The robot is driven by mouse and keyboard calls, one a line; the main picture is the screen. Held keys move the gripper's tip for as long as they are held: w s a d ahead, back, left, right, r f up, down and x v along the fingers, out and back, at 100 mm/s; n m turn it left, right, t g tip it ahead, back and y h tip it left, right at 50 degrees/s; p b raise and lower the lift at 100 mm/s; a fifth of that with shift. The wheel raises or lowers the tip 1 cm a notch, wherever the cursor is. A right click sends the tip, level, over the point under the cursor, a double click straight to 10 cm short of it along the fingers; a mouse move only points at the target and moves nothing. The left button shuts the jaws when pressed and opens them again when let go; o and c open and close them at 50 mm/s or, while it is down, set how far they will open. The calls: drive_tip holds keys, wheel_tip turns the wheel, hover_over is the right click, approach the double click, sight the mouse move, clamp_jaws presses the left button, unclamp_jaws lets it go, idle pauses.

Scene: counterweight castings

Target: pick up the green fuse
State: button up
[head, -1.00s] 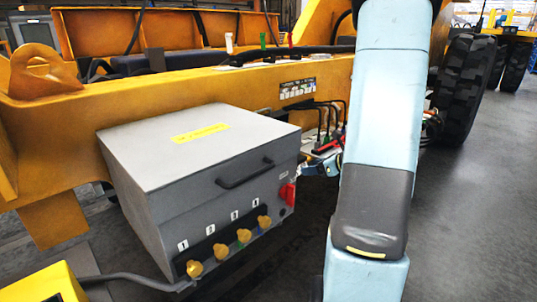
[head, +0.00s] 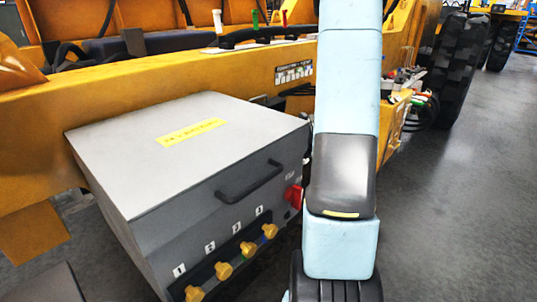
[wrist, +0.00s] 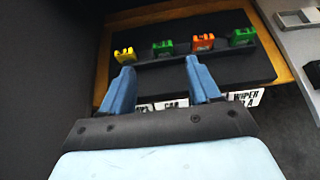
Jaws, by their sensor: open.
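In the wrist view, a row of small block fuses stands on a dark panel. A green fuse (wrist: 162,47) is second from the left, and another green fuse (wrist: 242,37) is at the right end. A yellow fuse (wrist: 125,55) is at the left end and an orange fuse (wrist: 202,42) lies between the two green ones. My gripper (wrist: 160,76) is open and empty, its blue fingers apart below the row in the picture. The second-from-left green fuse shows above the gap between the fingertips. In the head view, my arm hides the gripper and this fuse row.
White labels (wrist: 246,97) line the panel's near edge, partly covered by my gripper. A grey box (head: 190,150) with a handle and yellow knobs fills the head view's left. A yellow machine frame (head: 150,80) runs behind it. Grey floor (head: 450,200) is clear at right.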

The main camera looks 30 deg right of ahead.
drive_tip(key=shift+d+x, duration=0.1)
drive_tip(key=shift+x, duration=1.65)
drive_tip(key=shift+d+x, duration=0.15)
drive_tip(key=shift+x, duration=1.6)
drive_tip(key=shift+w+r, duration=0.1)
drive_tip(key=shift+w, duration=0.05)
drive_tip(key=shift+c, duration=0.3)
drive_tip(key=c, duration=1.1)
